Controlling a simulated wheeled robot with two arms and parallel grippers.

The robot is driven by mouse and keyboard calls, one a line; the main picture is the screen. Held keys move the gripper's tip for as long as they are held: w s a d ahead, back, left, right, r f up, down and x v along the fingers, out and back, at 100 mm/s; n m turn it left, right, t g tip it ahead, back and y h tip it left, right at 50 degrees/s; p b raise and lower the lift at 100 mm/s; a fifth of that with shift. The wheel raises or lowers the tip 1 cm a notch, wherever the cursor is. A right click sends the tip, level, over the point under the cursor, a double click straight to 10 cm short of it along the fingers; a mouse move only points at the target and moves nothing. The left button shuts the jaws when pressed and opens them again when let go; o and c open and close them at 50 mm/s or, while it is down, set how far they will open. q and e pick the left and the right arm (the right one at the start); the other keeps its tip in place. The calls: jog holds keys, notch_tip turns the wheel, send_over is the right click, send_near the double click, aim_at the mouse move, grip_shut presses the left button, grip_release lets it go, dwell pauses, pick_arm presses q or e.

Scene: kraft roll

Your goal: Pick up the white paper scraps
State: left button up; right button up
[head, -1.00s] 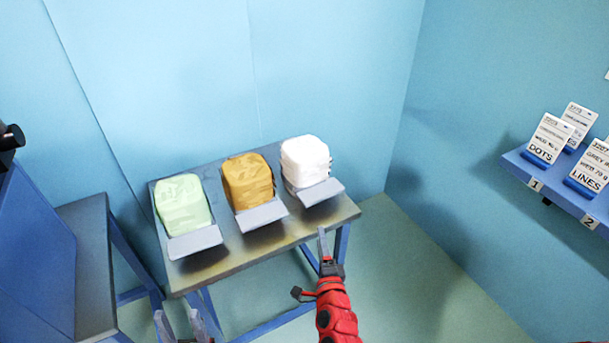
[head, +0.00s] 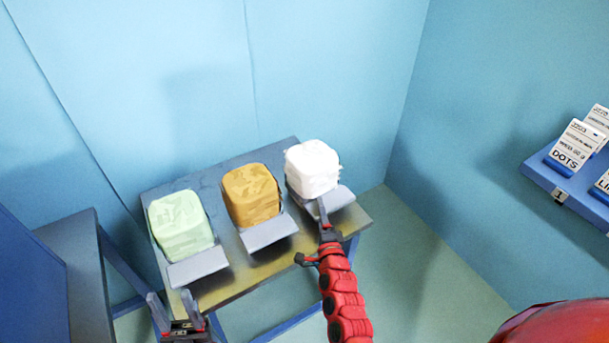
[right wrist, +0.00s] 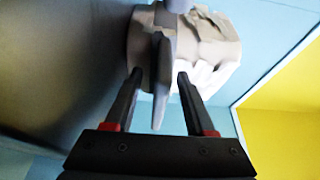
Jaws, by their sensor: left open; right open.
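The white paper scraps (head: 312,167) form a blocky, crumpled bundle at the right end of the small table, in a holder with a grey front flap (head: 338,198). In the right wrist view the white bundle (right wrist: 205,55) is just beyond the fingertips, partly hidden by a grey plate. My right gripper (head: 321,204) is open at the bundle's front, by the flap. In the right wrist view its fingers (right wrist: 158,82) stand apart, with the grey plate's edge showing between them. My left gripper (head: 172,302) is open and empty at the table's front left.
A brown bundle (head: 251,193) and a pale green bundle (head: 180,224) stand left of the white one, each with a grey flap. The table (head: 222,290) has bare metal in front. A blue shelf with label cards (head: 574,146) is on the right wall. A grey bench (head: 88,270) stands left.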

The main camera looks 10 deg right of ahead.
jog(key=shift+w+f, duration=0.1)
jog(key=shift+w, duration=0.25)
jog(key=shift+s+d+r, duration=0.15)
jog(key=shift+s+r, duration=0.1)
jog(key=shift+s, duration=0.1)
jog(key=shift+c, duration=0.3)
jog(key=shift+s, duration=0.1)
jog(key=shift+c, duration=1.1)
jog(key=shift+f, duration=0.1)
jog(key=c, duration=0.5)
grip_shut()
